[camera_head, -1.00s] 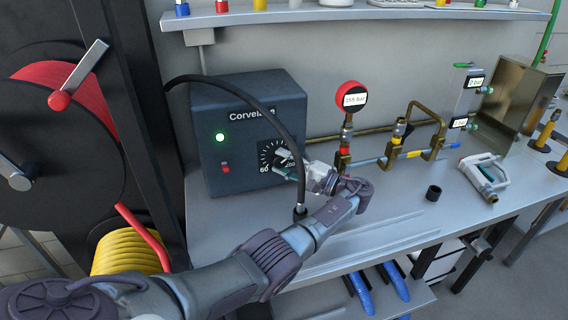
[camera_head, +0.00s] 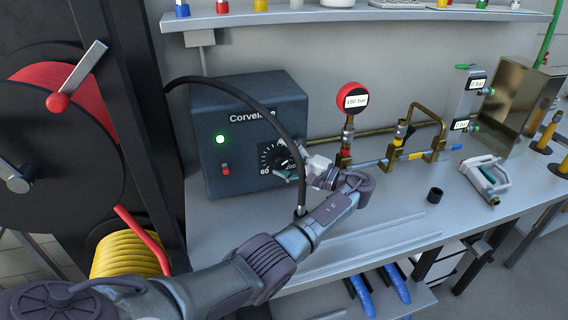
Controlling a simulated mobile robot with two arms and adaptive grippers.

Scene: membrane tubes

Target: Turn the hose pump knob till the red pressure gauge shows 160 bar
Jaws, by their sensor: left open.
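The pump is a dark grey box (camera_head: 238,122) with a lit green lamp and a red switch, standing on the bench at the left. Its knob dial (camera_head: 268,157) is on the front face, with the knob partly hidden by my left gripper (camera_head: 288,168). My left gripper is at the dial with open jaws; whether the fingers touch the knob cannot be told. The red pressure gauge (camera_head: 351,97) stands on the pipe right of the pump and its white label reads 160 bar. My right gripper is not in view.
A black hose (camera_head: 300,150) arches over the pump in front of its right side. Brass pipes (camera_head: 430,108), a small black ring (camera_head: 434,195) and a white-green spray handle (camera_head: 484,175) are to the right. The bench front (camera_head: 390,225) is mostly clear.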

